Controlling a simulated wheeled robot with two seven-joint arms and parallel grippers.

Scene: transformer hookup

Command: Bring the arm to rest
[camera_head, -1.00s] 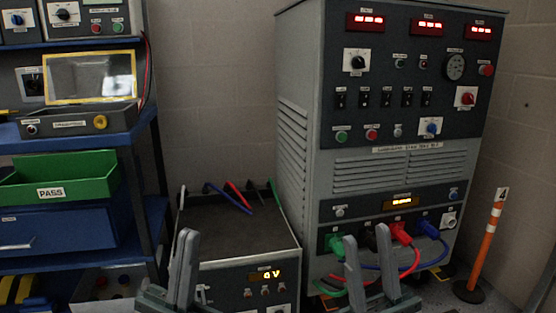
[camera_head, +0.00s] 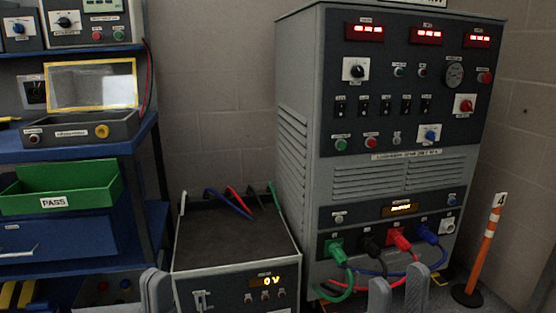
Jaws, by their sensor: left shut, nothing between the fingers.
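My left gripper (camera_head: 156,291) shows at the bottom edge, left of the low transformer box (camera_head: 232,262). Its fingers are together and hold nothing. My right gripper (camera_head: 398,297) is at the bottom edge in front of the tall test cabinet (camera_head: 380,175). Its two fingers stand apart with nothing seen between them. Green (camera_head: 335,250), black (camera_head: 371,245), red (camera_head: 400,239) and blue (camera_head: 427,233) plugs sit in the row of sockets low on the cabinet. Their cables hang below. The lower parts of both grippers are out of frame.
A blue shelf (camera_head: 80,152) on the left carries a green PASS bin (camera_head: 60,190) and instruments. Several coloured leads (camera_head: 235,202) lie at the back of the box top. An orange post (camera_head: 482,255) stands at the right. The box top is otherwise clear.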

